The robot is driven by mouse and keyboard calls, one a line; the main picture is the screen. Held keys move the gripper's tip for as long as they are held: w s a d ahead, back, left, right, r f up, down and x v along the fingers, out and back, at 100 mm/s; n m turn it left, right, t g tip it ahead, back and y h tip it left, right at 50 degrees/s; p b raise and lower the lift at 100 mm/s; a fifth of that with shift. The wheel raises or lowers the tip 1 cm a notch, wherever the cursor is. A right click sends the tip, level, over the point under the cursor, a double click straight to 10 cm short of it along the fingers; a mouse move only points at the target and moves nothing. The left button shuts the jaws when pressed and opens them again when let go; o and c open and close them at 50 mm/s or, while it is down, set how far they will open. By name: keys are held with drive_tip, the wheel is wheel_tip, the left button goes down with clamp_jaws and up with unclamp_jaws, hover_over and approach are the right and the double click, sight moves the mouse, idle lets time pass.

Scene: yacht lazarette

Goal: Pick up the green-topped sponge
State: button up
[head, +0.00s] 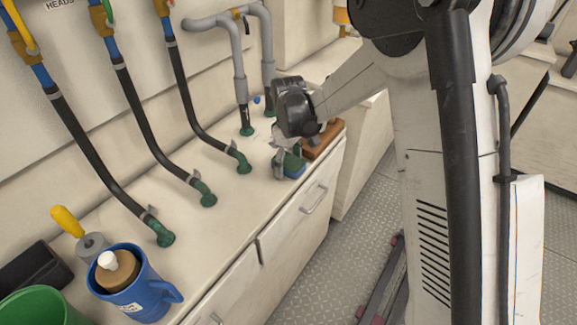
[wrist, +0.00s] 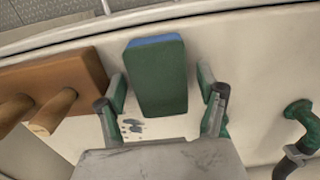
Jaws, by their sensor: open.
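The green-topped sponge (wrist: 157,78) lies on the white counter, its green face up and a blue layer showing along its far edge in the wrist view. In the head view the sponge (head: 292,165) sits near the counter's front edge, partly hidden by my gripper. My gripper (wrist: 161,91) is open, with one finger on each side of the sponge. In the wrist view a gap shows between the sponge and the right finger; the left finger is closer to it. In the head view my gripper (head: 287,160) is right at the sponge.
A brown wooden block with pegs (wrist: 50,85) stands close beside the sponge; it also shows in the head view (head: 323,139). Hoses with green fittings (head: 243,163) rise from the counter (head: 225,207). A blue mug (head: 150,295) and green bucket (head: 40,308) stand at the near left.

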sight(289, 160)
drive_tip(key=shift+c, duration=0.5)
drive_tip(key=c, duration=0.7)
drive_tip(key=shift+r, duration=0.55)
wheel_tip(289, 160, up, 3)
drive_tip(key=shift+f+p, duration=0.15)
drive_tip(key=shift+p, duration=0.35)
drive_tip(key=s+a+r, duration=0.2)
drive_tip(key=s+a+r+p, duration=0.1)
drive_tip(key=s+a+r, duration=0.1)
drive_tip(key=s+a, duration=0.1)
drive_tip(key=s+a+r, duration=0.3)
drive_tip(key=shift+s, duration=0.2)
